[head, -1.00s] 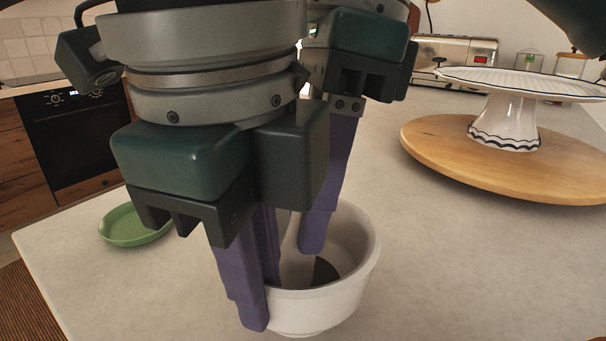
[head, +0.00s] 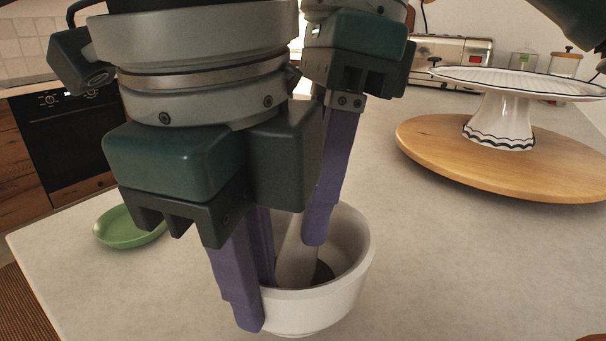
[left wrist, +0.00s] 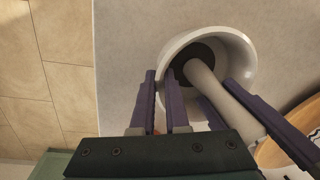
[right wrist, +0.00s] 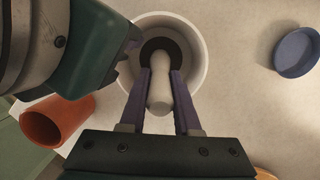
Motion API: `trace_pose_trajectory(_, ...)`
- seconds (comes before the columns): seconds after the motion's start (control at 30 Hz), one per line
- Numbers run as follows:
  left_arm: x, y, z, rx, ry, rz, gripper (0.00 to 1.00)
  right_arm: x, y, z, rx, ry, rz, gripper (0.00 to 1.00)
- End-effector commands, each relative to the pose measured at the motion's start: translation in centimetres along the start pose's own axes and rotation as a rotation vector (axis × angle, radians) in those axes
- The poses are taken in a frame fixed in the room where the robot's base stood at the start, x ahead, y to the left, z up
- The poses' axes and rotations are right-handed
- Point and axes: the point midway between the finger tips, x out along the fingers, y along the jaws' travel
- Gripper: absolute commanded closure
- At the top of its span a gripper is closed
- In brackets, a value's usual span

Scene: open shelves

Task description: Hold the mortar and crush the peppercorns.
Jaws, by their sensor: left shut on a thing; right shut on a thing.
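The white mortar (head: 345,285) stands upright on the counter; it also shows in the left wrist view (left wrist: 247,55) and the right wrist view (right wrist: 200,75). My left gripper (head: 255,310) is shut on the mortar's near left wall, one finger outside and one inside. The pale pestle (right wrist: 159,88) stands tilted in the mortar, its lower end in the bowl. My right gripper (right wrist: 158,80) is shut on the pestle, with fingers on both sides of it. A dark patch (left wrist: 188,52) covers the bowl's floor; single peppercorns cannot be made out.
A green dish (head: 128,228) lies left of the mortar. A cake stand (head: 500,120) on a round wooden board (head: 440,150) is to the right, with a toaster (head: 450,55) behind. The right wrist view shows an orange-red cup (right wrist: 58,122) and a blue dish (right wrist: 296,52).

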Motion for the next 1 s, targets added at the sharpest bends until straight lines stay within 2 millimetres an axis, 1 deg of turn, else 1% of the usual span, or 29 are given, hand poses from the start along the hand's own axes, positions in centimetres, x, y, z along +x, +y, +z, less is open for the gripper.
trace_pose_trajectory(0.5, 0.1, 0.0, 0.1, -0.003, -0.003, 0.002, 1.0, -5.4, -0.1, -0.2, 0.0, 0.002, -0.004, 1.0)
trace_pose_trajectory(0.6, 0.1, 0.0, 0.1, -0.002, -0.003, 0.002, 1.0, -6.2, -0.1, -0.2, 0.0, 0.001, -0.003, 1.0)
trace_pose_trajectory(0.8, 0.1, 0.0, 0.1, -0.002, -0.003, 0.002, 1.0, -6.9, 0.0, -0.1, 0.0, 0.001, -0.002, 1.0)
trace_pose_trajectory(1.0, 0.1, 0.0, 0.1, -0.003, -0.003, 0.002, 1.0, -9.0, 0.1, 0.3, -0.001, 0.001, -0.005, 1.0)
